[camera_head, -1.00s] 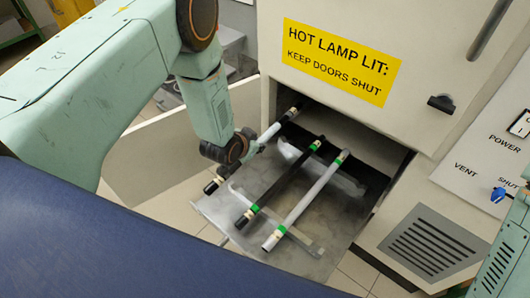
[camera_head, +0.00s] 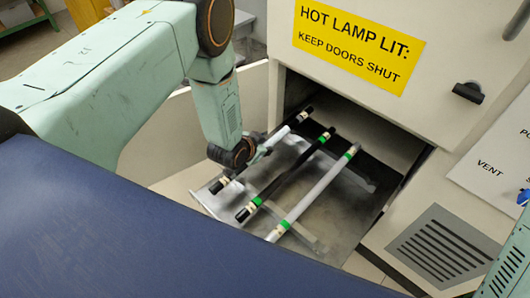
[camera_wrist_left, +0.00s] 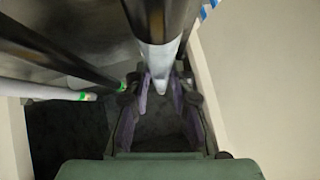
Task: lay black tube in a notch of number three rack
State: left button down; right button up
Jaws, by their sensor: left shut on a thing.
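A black tube (camera_head: 283,180) with green and pale bands lies across the metal tray (camera_head: 345,222), in the middle of three tubes. My left gripper (camera_head: 263,150) is shut on the leftmost tube (camera_head: 280,136), which looks light grey with black ends and pale bands. In the left wrist view my left gripper (camera_wrist_left: 160,108) has its fingers on either side of that tube (camera_wrist_left: 160,52), partly hidden by its near end. I cannot tell whether the held tube touches the tray. No rack number is legible. My right gripper is out of view.
A grey tube (camera_head: 312,195) with green bands lies right of the black one. The tray extends from an opening in a beige cabinet (camera_head: 440,130) bearing a yellow warning sign (camera_head: 358,45). A pale panel (camera_head: 170,135) stands left of the tray, close behind my left arm.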

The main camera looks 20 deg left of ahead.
pick_arm(q)
notch_tip(320, 180, down, 3)
jog(key=shift+a+r+b, duration=0.1)
jog(key=shift+b, duration=0.6)
jog(key=shift+w+f, duration=0.2)
jog(key=shift+f, duration=0.05)
jog(key=shift+s+r, duration=0.2)
jog(key=shift+r, duration=0.15)
jog(key=shift+s+f, duration=0.1)
jog(key=shift+f, duration=0.2)
jog(key=c, duration=1.4)
grip_release()
jog(key=shift+w+f, duration=0.15)
jog(key=shift+w, duration=0.15)
jog(key=shift+o, duration=1.2)
jog(key=shift+s+r, duration=0.2)
jog(key=shift+r, duration=0.05)
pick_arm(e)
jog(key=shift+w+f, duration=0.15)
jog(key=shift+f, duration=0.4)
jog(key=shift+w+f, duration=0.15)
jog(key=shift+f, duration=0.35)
pick_arm(q)
jog(key=shift+w+f, duration=0.1)
jog(key=shift+w, duration=0.05)
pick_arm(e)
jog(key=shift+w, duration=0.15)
